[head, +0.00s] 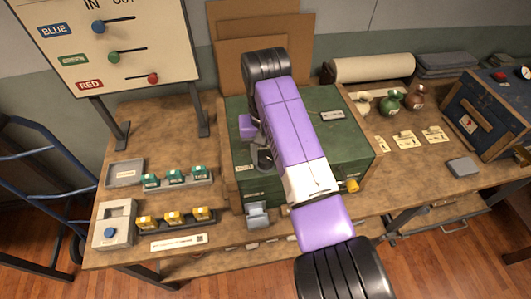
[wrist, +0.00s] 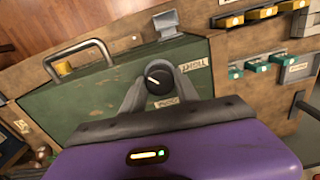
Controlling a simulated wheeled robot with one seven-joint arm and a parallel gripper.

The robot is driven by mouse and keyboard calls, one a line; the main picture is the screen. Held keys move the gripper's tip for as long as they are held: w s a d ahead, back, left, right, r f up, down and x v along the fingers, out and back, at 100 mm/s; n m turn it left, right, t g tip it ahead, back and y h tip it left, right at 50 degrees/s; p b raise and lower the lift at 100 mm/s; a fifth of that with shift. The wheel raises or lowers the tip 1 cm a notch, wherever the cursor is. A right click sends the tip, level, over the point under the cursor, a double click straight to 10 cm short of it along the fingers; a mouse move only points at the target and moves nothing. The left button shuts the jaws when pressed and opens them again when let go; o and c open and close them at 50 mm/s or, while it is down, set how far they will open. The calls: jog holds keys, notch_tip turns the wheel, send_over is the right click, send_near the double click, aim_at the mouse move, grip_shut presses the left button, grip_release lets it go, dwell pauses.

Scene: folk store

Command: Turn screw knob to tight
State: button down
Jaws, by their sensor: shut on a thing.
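The screw knob (wrist: 158,80) is a round dark knob with a short white mark, on the top of a green box (wrist: 95,90). The mark lies on a slant; the two small labels near the knob are too small to read surely. My gripper (wrist: 157,82) has one grey finger on each side of the knob and is shut on it. In the head view my gripper (head: 263,158) is down on the left part of the green box (head: 345,145), and the knob is mostly hidden by my arm there.
A yellow block (head: 352,185) and a grey latch (head: 257,215) are on the box's near side. Teal (head: 174,178) and yellow (head: 173,217) blocks stand in racks at left. A sign board (head: 110,45) stands behind. Vases (head: 390,102) and a blue crate (head: 490,115) are at right.

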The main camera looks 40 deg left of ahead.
jog(key=m, duration=0.3)
jog(key=shift+m, duration=0.4)
jog(key=m, duration=0.3)
jog(key=shift+m, duration=0.3)
jog(key=m, duration=1.2)
jog(key=shift+m, duration=0.4)
jog(key=m, duration=0.6)
jog(key=shift+r, duration=0.1)
jog(key=c, duration=0.9)
grip_release()
